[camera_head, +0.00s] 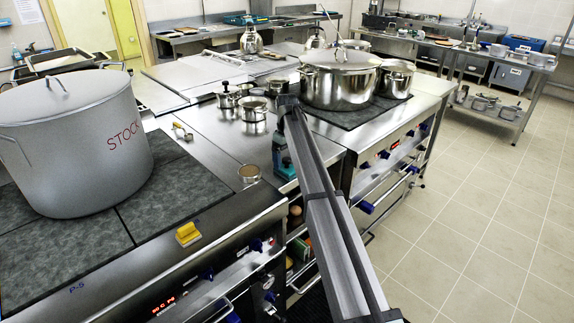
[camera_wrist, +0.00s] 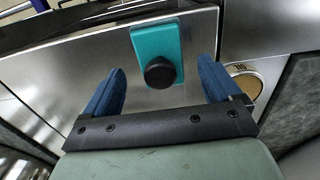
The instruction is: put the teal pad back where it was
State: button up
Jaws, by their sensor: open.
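The teal pad (camera_wrist: 145,38) shows in the wrist view at the top middle. It is a flat rectangle with a round black knob on it, against a bare metal surface. My gripper (camera_wrist: 160,66) has its two blue fingers apart, one on each side of the knob in the picture. Nothing is between them that I can see held, and the gap to the pad is hard to judge. In the head view my gripper (camera_head: 285,165) is at the front edge of the metal counter. Teal shows there, but I cannot tell whether it is pad or gripper.
A large grey stockpot (camera_head: 70,140) stands on the left hob. A yellow block (camera_head: 188,234) lies on its front edge. A steel lidded pot (camera_head: 340,85) stands on the far hob. A round tan-topped item (camera_head: 249,173) sits left of my gripper. Floor at right is clear.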

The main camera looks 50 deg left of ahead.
aim_at(287, 159)
notch_tip(287, 159, up, 9)
jog(key=shift+f, duration=0.2)
jog(key=shift+f, duration=0.1)
